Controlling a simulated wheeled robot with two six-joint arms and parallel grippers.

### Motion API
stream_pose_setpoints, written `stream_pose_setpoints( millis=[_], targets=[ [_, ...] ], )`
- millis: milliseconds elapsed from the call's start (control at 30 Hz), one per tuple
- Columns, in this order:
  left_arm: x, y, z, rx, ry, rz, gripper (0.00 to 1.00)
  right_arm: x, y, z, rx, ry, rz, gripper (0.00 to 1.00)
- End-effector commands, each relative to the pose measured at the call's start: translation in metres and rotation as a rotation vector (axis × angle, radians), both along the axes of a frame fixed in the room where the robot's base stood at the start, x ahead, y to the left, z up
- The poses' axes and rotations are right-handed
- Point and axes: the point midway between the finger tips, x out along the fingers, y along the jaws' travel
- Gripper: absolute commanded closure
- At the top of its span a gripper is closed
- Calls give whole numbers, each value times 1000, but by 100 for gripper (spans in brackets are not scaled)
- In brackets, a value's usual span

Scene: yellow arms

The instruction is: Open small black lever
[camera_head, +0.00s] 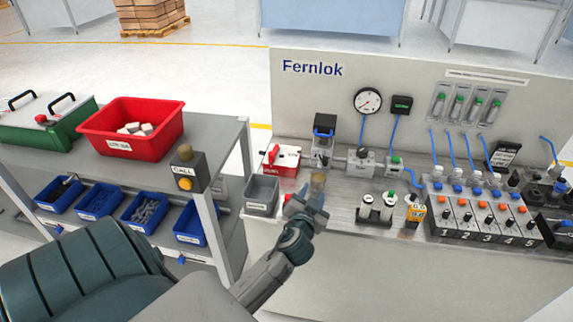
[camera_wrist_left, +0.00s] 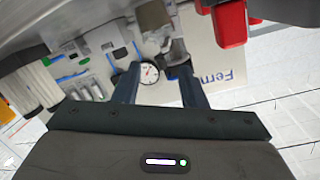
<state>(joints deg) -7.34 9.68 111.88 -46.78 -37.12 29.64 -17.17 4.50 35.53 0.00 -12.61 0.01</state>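A small black lever cannot be singled out with certainty. A grey unit with a black and blue top (camera_head: 324,124) stands near the left end of the Fernlok bench. A dark part, possibly the same top, shows just beyond the right finger in the left wrist view (camera_wrist_left: 179,71). My left gripper (camera_head: 311,196) is over the bench's front left part, in front of that unit. In the left wrist view its two fingers (camera_wrist_left: 160,88) are spread apart, with nothing held between them. My right gripper is not in view.
A red box (camera_head: 282,160) and a grey bin (camera_head: 262,194) stand left of the gripper. A gauge (camera_head: 368,101) is on the back panel.

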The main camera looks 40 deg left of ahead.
Motion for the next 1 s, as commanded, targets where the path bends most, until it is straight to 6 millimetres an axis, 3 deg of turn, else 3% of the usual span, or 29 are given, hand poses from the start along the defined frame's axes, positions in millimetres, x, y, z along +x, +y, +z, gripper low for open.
stream_pose_setpoints(
  millis=[1000],
  targets=[
    [-104,-31,-53,654,665,-226,62,-1,-2,-22,-2,1,1,100]
  ],
)
